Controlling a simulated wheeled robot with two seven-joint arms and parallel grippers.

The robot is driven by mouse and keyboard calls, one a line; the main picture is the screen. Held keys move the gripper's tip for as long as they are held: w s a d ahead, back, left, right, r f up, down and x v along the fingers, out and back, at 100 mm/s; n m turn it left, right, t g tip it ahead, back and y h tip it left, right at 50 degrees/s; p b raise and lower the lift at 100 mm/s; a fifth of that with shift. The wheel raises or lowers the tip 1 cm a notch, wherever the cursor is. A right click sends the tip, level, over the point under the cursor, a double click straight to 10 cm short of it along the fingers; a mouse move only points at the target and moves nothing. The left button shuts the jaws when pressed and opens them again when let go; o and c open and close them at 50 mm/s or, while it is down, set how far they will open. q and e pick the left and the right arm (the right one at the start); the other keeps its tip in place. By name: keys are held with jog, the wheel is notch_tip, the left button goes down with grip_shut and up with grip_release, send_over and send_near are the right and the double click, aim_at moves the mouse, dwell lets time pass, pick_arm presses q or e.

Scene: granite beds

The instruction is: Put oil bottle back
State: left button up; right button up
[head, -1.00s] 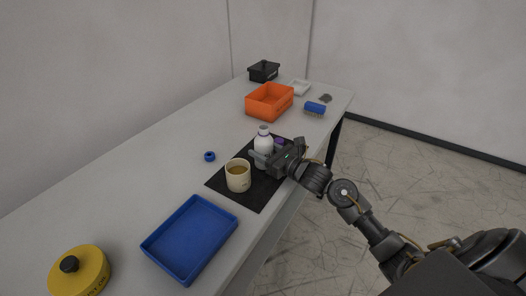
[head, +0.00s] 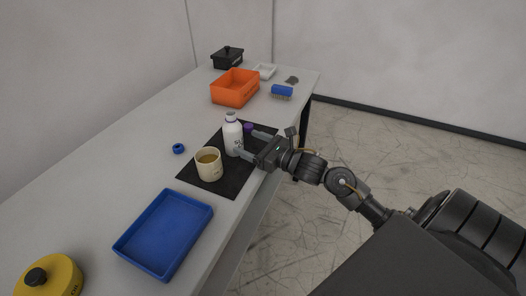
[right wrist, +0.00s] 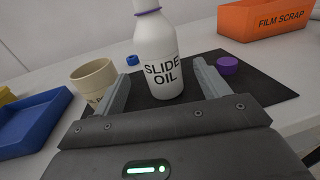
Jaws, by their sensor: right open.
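The oil bottle (head: 232,136) is white with a purple neck ring and stands upright on a black mat (head: 226,185). In the right wrist view the bottle (right wrist: 157,62) reads "SLIDE OIL" and stands just beyond and between the fingers. My right gripper (head: 255,145) is open at the mat's right side, its fingers pointing at the bottle, with nothing held. It also shows in the right wrist view (right wrist: 160,88). A purple cap (head: 248,127) lies on the mat behind the bottle, and also shows right of it in the wrist view (right wrist: 228,66). My left gripper is not in view.
A cream cup (head: 208,166) of brown liquid stands on the mat left of the bottle. An orange bin (head: 235,90), blue brush (head: 282,91), white dish (head: 264,71) and black box (head: 228,59) are farther back.

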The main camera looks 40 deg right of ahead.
jog(key=v, duration=0.4)
jog(key=shift+s+b, duration=0.1)
jog(key=shift+b, duration=0.25)
jog(key=shift+s+d, duration=0.2)
jog(key=shift+s, duration=0.25)
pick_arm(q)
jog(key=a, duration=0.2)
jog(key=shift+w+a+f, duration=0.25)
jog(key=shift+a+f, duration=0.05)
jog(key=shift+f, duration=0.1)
